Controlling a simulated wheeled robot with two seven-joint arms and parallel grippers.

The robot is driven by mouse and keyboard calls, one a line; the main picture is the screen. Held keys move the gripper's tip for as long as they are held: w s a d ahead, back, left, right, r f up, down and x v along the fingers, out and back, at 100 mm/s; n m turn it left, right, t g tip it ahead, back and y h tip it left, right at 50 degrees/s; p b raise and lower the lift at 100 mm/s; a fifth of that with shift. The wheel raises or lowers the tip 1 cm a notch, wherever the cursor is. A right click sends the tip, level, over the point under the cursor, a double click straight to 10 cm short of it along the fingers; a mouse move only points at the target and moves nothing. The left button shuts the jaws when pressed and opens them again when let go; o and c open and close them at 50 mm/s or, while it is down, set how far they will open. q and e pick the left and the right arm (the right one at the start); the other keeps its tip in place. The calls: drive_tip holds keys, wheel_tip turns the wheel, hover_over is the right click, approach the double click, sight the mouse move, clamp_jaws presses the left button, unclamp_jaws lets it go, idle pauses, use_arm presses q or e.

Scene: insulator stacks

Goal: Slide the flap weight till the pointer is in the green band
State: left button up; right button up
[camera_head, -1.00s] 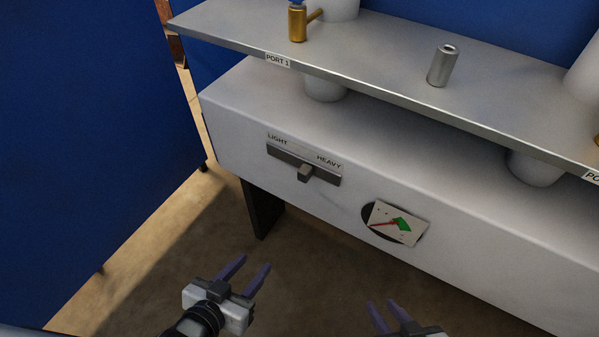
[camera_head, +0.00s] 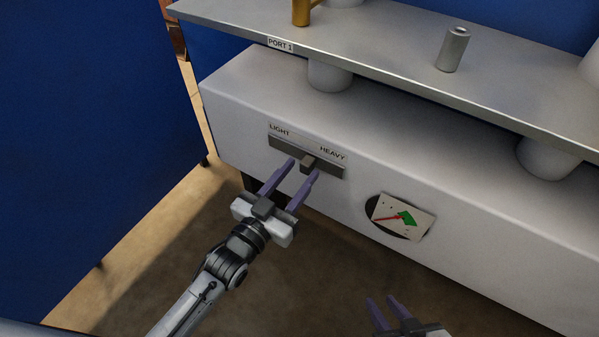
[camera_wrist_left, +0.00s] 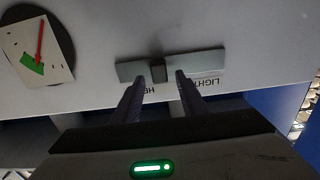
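The flap weight's slider knob (camera_head: 308,162) is a small grey block near the middle of its dark rail (camera_head: 283,149), between LIGHT and HEAVY. My left gripper (camera_head: 302,169) is open, with purple fingers pointing at the rail. In the left wrist view its fingertips (camera_wrist_left: 159,77) lie either side of the knob (camera_wrist_left: 158,70); contact cannot be told. The dial card (camera_head: 425,224) carries a red pointer (camera_head: 387,218) and a green band (camera_head: 407,219). The pointer lies mostly outside the green, one end meeting its edge. My right gripper (camera_head: 380,299) is open and empty, below the dial.
A metal shelf (camera_head: 385,66) overhangs the white cabinet (camera_head: 230,100), with a silver cylinder (camera_head: 453,49) and a brass piece (camera_head: 302,12) on it. A blue panel (camera_head: 85,130) stands at left. Floor space in front of the cabinet is clear.

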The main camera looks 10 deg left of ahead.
use_arm(q)
drive_tip(key=shift+w+d, duration=0.2)
drive_tip(key=shift+w, duration=0.25)
drive_tip(key=shift+c, duration=0.3)
clamp_jaws()
drive_tip(key=shift+s+d+p, duration=0.35)
drive_tip(key=shift+d+p, duration=0.1)
drive_tip(key=shift+d, duration=0.25)
drive_tip(key=shift+o, duration=0.3)
unclamp_jaws()
drive_tip(key=v, duration=1)
drive_tip(key=shift+s+p, duration=0.15)
drive_tip(key=shift+p, duration=0.15)
